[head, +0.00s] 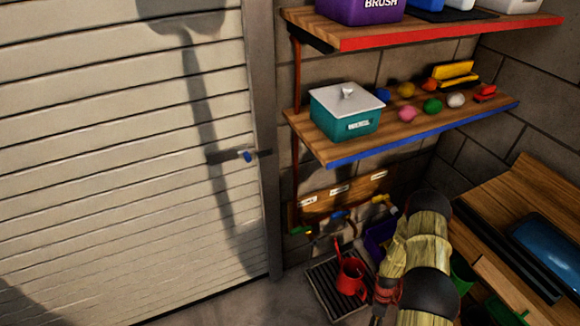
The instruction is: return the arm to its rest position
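My arm (428,252) shows at the lower right, with wood-toned links and black joints. It is bent, and its far end hangs down toward the bottom edge of the picture. My gripper (379,314) is only partly visible there, small and dark below a reddish wrist part. The fingers are cut off or too small to tell whether they are open or shut. I see nothing clearly held in it.
A red watering can (350,276) stands on a dark slatted tray (325,292) left of my gripper. A wooden bench (535,205) with a blue tray (552,250) is at right. Shelves hold a teal lidded box (345,112) and several coloured balls. Floor before the shutter door (120,160) is clear.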

